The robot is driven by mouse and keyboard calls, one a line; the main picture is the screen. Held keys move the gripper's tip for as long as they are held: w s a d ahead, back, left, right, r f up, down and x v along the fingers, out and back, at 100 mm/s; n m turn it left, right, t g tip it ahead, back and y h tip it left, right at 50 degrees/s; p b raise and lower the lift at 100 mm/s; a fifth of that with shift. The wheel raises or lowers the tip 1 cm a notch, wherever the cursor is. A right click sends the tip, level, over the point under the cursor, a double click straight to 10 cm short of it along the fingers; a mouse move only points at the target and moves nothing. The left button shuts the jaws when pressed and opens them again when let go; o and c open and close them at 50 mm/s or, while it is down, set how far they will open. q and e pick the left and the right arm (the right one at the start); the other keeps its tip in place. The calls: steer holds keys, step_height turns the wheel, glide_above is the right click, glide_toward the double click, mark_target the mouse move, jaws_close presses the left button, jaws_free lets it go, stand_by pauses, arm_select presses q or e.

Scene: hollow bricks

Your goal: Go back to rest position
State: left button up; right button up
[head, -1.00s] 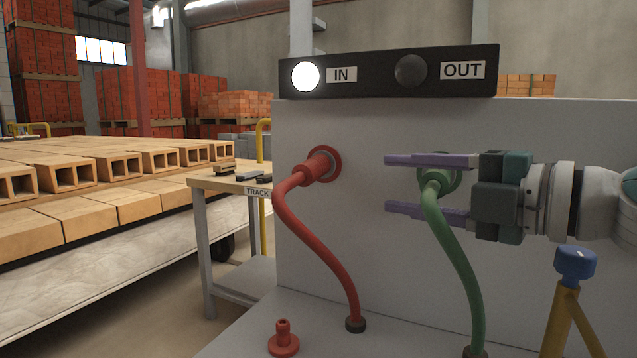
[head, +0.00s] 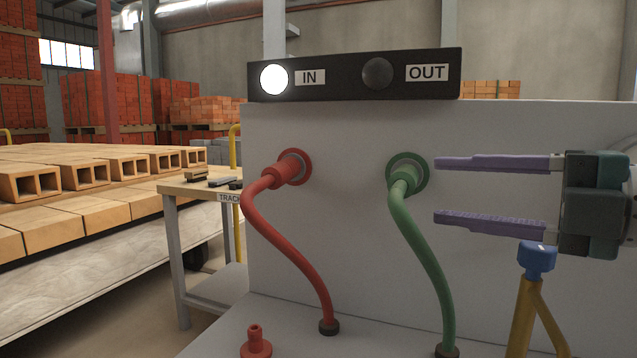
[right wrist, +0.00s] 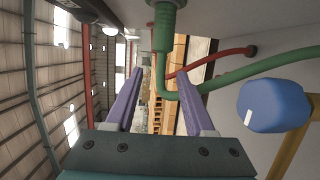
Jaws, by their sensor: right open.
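My right gripper (head: 490,190) is open and empty, to the right of the green plug (head: 405,178). Its two purple fingers point left, and their tips stop a little short of the plug. In the right wrist view the fingers (right wrist: 155,100) are spread, with the green plug (right wrist: 165,18) and its hose beyond them. The green plug sits at the green ring on the grey panel (head: 340,220). The red plug (head: 285,172) sits at the red ring to its left. My left gripper is not in view.
A black box (head: 355,75) on top has a lit IN lamp (head: 273,78) and a dark OUT lamp (head: 377,74). A blue knob on a yellow post (head: 537,257) stands below my right gripper. A red cap (head: 256,343) stands at the front. Hollow bricks (head: 85,173) lie at left.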

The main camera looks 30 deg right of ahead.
steer(key=shift+r, duration=0.1)
stand_by(0.4)
